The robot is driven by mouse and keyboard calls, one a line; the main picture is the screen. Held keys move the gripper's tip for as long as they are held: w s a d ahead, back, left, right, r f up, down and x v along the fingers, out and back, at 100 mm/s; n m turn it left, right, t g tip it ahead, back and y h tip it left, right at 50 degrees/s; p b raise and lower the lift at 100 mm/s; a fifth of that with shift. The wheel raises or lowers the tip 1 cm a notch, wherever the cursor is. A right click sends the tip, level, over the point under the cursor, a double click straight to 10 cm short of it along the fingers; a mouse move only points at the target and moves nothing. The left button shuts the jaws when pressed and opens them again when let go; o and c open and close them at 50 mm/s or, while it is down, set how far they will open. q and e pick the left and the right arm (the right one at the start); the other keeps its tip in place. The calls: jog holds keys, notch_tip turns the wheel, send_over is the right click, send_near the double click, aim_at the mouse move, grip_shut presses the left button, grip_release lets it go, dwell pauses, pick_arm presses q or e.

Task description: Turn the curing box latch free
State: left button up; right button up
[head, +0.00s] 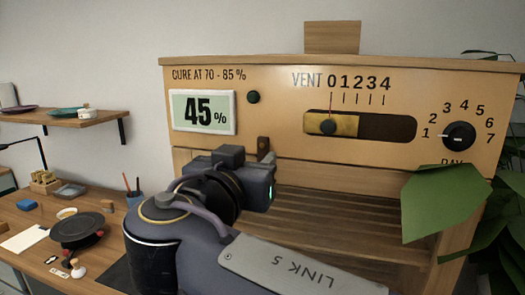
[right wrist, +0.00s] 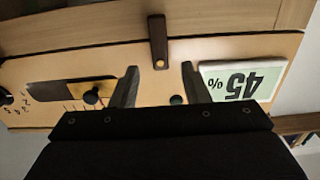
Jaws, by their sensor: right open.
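The curing box (head: 215,135) is a pale wooden cabinet with a front panel. Its latch is a small dark brown bar (head: 263,143), partly hidden behind my right gripper in the head view. In the right wrist view, which is upside down, the latch (right wrist: 157,30) stands upright across the seam at the panel's edge, with a brass pin at one end. My right gripper (right wrist: 158,68) is open and empty, its two fingers pointing toward the latch, which lines up with the gap between them, just beyond the tips. My left gripper is not in view.
The panel carries a 45% display (head: 204,112), a dark green button (head: 253,97), a vent slider (head: 328,127) and a day dial (head: 459,136). Plant leaves (head: 445,203) overhang the right side. A desk with small items (head: 30,215) and a shelf (head: 65,118) are at left.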

aim_at(262, 150)
jog(key=shift+p+x, duration=0.4)
jog(key=shift+x, duration=1.55)
grip_shut()
